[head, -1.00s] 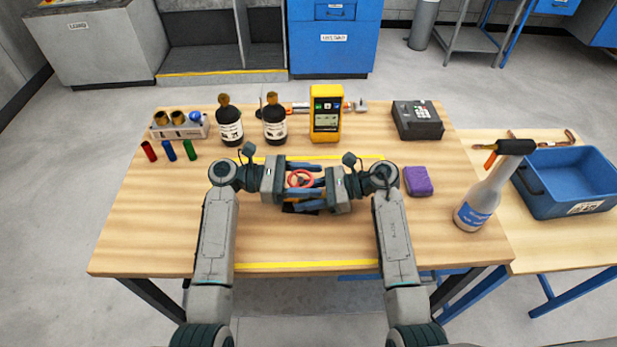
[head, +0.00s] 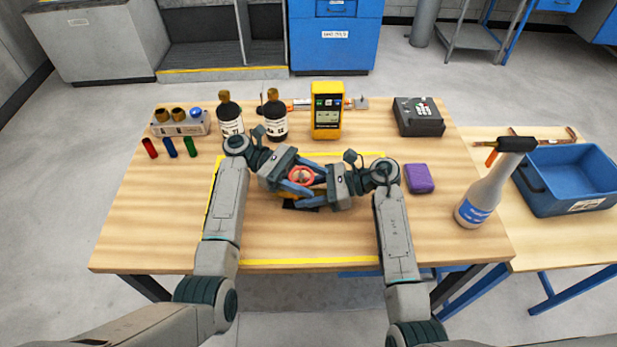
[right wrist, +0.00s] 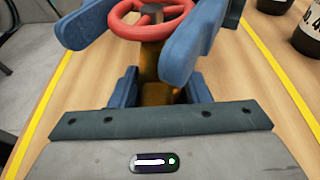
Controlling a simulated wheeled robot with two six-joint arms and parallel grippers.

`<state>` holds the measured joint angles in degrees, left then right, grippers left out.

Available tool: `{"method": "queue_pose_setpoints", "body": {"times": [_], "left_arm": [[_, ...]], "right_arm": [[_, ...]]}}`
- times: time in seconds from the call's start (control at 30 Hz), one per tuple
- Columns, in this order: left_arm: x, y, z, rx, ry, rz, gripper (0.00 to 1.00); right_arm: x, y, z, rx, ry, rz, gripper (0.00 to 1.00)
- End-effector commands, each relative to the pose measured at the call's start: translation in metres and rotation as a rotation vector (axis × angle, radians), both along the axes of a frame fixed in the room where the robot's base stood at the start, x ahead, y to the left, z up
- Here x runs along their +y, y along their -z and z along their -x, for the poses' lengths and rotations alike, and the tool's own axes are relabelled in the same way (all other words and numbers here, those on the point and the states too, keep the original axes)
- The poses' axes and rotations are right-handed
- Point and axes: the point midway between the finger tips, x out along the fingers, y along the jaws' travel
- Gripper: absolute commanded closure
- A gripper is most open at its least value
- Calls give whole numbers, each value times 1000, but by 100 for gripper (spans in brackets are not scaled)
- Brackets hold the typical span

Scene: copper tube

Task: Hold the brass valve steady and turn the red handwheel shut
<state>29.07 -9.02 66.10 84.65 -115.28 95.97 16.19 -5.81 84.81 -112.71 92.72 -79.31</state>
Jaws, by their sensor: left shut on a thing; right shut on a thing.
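The red handwheel (head: 301,176) sits on top of the brass valve (head: 289,194), between my two grippers near the middle of the table. My left gripper (head: 301,181) reaches in from the upper left and is shut on the handwheel, its blue fingers on either side of the rim. My right gripper (head: 308,190) comes from the right, lower down, and is shut on the valve body. In the right wrist view the handwheel (right wrist: 140,25) and the upright brass body (right wrist: 155,92) show between blue fingers. Much of the valve is hidden by the fingers.
A purple block (head: 420,178) lies right of my right gripper. A spray bottle (head: 480,195) stands further right. The table's front is clear.

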Motion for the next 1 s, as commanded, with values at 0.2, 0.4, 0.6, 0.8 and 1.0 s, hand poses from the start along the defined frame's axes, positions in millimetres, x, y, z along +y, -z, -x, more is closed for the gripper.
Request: {"method": "queue_pose_setpoints", "body": {"times": [0.2, 0.4, 0.6, 0.8, 1.0], "left_arm": [[-1, 1, 0, 3, -1, 1, 69], [-1, 1, 0, 2, -2, 1, 24], [-1, 0, 0, 1, -2, 0, 24], [-1, -19, 0, -4, -4, 3, 24], [-1, -59, 0, -3, -4, 3, 24]], "right_arm": [[1, 0, 1, 1, -2, -3, 70], [1, 0, 0, 1, -2, -3, 70], [0, 0, 0, 0, -1, -1, 70], [0, 0, 0, 0, 0, 0, 70], [0, 0, 0, 0, 0, 0, 70]]}}
